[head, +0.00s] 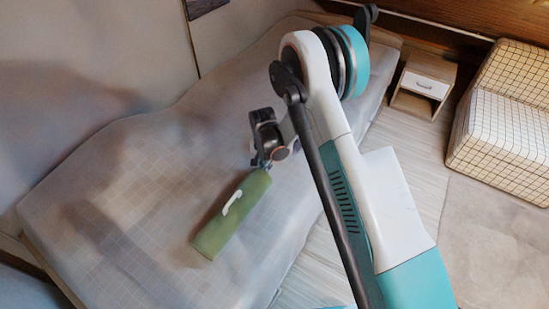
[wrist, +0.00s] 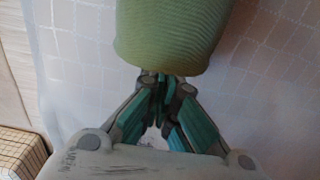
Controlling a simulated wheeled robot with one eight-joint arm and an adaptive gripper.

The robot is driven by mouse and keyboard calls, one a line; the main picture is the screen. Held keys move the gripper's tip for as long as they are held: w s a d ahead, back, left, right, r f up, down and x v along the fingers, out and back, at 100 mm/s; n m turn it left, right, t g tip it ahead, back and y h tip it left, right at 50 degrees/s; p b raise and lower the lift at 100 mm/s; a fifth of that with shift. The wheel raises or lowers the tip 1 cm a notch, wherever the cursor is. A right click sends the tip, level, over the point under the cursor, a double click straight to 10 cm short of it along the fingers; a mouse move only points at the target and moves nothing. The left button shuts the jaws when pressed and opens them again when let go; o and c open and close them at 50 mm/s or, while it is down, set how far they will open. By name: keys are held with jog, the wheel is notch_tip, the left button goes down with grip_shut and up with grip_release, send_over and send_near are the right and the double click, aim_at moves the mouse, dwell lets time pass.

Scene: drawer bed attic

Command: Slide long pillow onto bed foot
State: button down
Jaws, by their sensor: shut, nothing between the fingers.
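The long pillow (head: 229,217) is a green bolster with a white mark on its top. It lies at a slant on the pale checked bed (head: 130,190) in the head view. In the wrist view one end of the pillow (wrist: 168,35) fills the top middle. My gripper (wrist: 160,82) is shut and empty, its fingertips at the near end of the pillow. In the head view the gripper (head: 262,162) is at the pillow's upper end. I cannot tell whether the fingertips touch it.
A small wooden nightstand (head: 423,86) stands right of the bed. A checked armchair (head: 503,120) is at the far right. Wooden floor (head: 318,255) runs along the bed's right side. Walls close off the left and the back. The bed surface left of the pillow is clear.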

aim_at(260, 171)
jog(key=s+a, duration=0.2)
jog(key=shift+s, duration=0.35)
jog(key=w+d, duration=0.2)
jog(key=w, duration=0.1)
jog(key=shift+w+d, duration=0.1)
jog(key=shift+d, duration=0.15)
notch_tip(260, 171, up, 10)
jog(key=p, duration=0.4)
